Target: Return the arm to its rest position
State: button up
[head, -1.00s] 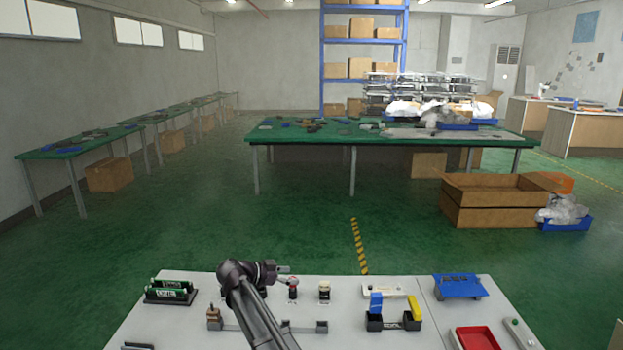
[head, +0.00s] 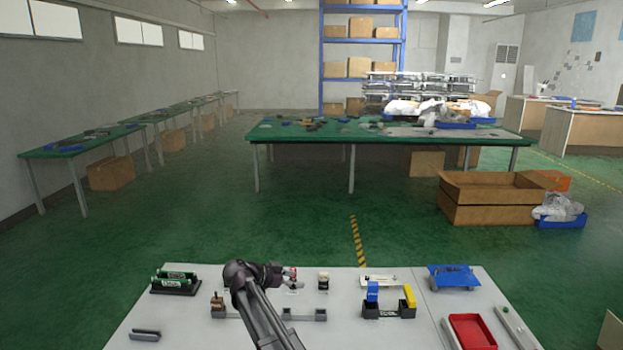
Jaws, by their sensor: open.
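My gripper (head: 290,278) is small in the head view, above the far middle part of the light grey worktable (head: 380,335). It points to the right at the end of my dark arm. Its jaws are open and I see nothing between them. A small red-topped part (head: 293,269) shows right at the fingertips. I cannot tell whether they touch it. A dark bracket with a bare bar and end blocks (head: 319,314) lies nearer, partly hidden behind my arm.
A brown-topped lever (head: 216,299) stands left of my arm. Green cylinders in a black holder (head: 175,281) are at far left. To the right are a black-and-white knob (head: 323,280), blue and yellow levers (head: 372,292), a blue stand (head: 453,275) and a red tray (head: 472,333).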

jog(key=s+d+f+n+g+y+p, duration=0.1)
jog(key=s+d+f+n+g+y, duration=0.1)
jog(key=s+d, duration=0.3)
jog(key=s+d+f+n+g+y, duration=0.1)
jog(key=s+d+f+n+y, duration=0.1)
jog(key=s+d, duration=0.4)
jog(key=s+d+f+n+g+y+p, duration=0.1)
jog(key=s+d+f+n+g+y, duration=0.1)
jog(key=s+d, duration=0.4)
jog(key=shift+d+f+n+g+y+p, duration=0.15)
jog(key=shift+d+n+y, duration=0.1)
jog(key=shift+d+n, duration=0.3)
jog(key=shift+d+f+n+g+y+p, duration=0.15)
jog(key=shift+d+n+y, duration=0.15)
jog(key=shift+d, duration=0.45)
jog(key=s+d+n+y+p, duration=0.1)
jog(key=s+n+y, duration=0.3)
jog(key=s, duration=0.4)
jog(key=shift+d+f+g, duration=0.15)
jog(key=shift+d+g, duration=0.15)
jog(key=shift+d, duration=0.45)
